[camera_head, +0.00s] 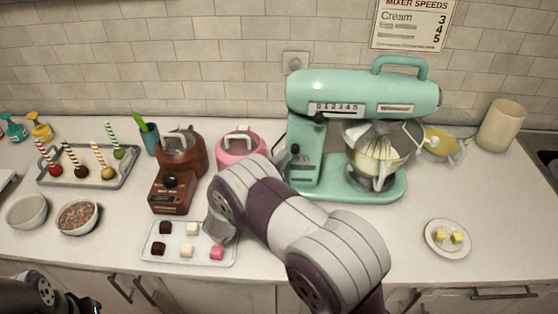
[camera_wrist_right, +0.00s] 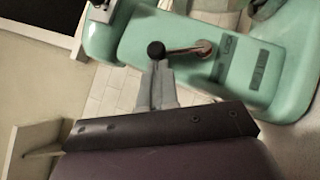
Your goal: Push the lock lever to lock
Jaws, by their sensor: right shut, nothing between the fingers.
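The mint-green stand mixer (camera_head: 355,88) stands on the counter at the right of centre in the head view, with a glass bowl under its head. In the right wrist view, its green body (camera_wrist_right: 150,35) carries a short metal lever (camera_wrist_right: 192,50) with a round black knob (camera_wrist_right: 156,50). The knob also shows at the mixer's left side in the head view (camera_head: 295,149). My right gripper (camera_wrist_right: 157,68) is shut and empty, its fingertips right at the knob; I cannot tell whether they touch it.
A brown machine (camera_head: 175,180) and a pink one (camera_head: 240,147) stand left of the mixer. A white tray of small cubes (camera_head: 205,256) lies in front. A plate with yellow cubes (camera_head: 432,247) is at the right.

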